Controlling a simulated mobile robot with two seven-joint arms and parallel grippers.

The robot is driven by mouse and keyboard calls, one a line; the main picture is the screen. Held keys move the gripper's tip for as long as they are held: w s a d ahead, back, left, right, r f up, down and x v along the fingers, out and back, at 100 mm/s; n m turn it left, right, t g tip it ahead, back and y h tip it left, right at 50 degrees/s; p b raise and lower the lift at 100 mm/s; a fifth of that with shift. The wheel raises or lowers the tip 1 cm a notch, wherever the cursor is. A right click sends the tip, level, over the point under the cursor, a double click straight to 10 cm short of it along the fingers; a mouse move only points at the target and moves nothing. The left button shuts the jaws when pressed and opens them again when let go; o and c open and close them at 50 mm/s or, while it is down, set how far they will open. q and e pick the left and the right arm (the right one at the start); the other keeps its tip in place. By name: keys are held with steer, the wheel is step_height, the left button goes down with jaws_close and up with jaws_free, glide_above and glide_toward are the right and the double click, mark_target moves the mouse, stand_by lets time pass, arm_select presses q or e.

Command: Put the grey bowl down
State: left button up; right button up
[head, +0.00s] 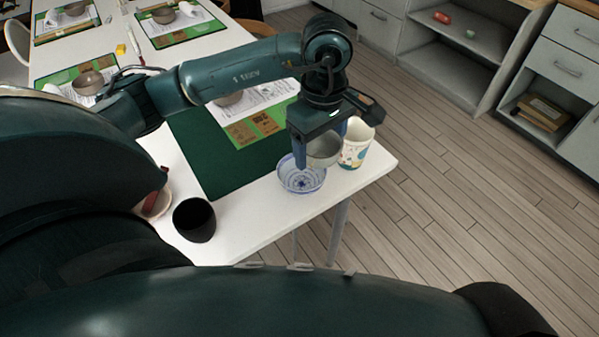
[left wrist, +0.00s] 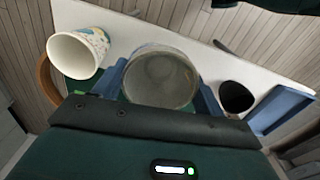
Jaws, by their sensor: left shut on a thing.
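My left gripper (head: 318,152) is shut on the grey bowl (head: 325,150), near the right corner of the white table. The grey bowl also shows in the left wrist view (left wrist: 160,80), between the blue fingers. In the head view it overlaps the upper right edge of a blue-and-white patterned bowl (head: 301,180). I cannot tell whether the two touch. My right gripper is not seen.
A patterned paper cup (head: 355,146) stands close to the right of the grey bowl, near the table edge. A dark green mat (head: 225,165) lies to the left. A black cup (head: 194,221) stands at the near edge. White tabletop (head: 250,225) is bare between.

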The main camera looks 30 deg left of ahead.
arm_select(q)
steer(key=n, duration=0.5)
steer(key=shift+w+a+r+n, duration=0.25)
steer(key=shift+w+a+n, duration=0.05)
steer(key=shift+n, duration=0.1)
steer(key=n, duration=0.3)
steer(key=shift+w+a+r, duration=0.1)
steer(key=shift+w+a, duration=0.05)
steer(key=shift+a, duration=0.05)
steer(key=n, duration=0.5)
steer(key=shift+w+a+r+p, duration=0.15)
steer(key=shift+a+r+p, duration=0.15)
steer(key=shift+a, duration=0.1)
steer(key=n, duration=0.6)
steer(key=shift+w+a+r, duration=0.15)
steer(key=shift+w+a, duration=0.05)
steer(key=shift+a, duration=0.2)
steer(key=n, duration=0.2)
steer(key=shift+w+a+r+n, duration=0.1)
steer(key=shift+a+n, duration=0.1)
steer(key=shift+n, duration=0.2)
step_height(320, 180, down, 9)
steer(key=a+n, duration=0.2)
steer(key=n, duration=1.3)
steer(key=shift+w+a+p, duration=0.15)
steer(key=shift+w+p, duration=0.15)
steer(key=shift+p, duration=0.1)
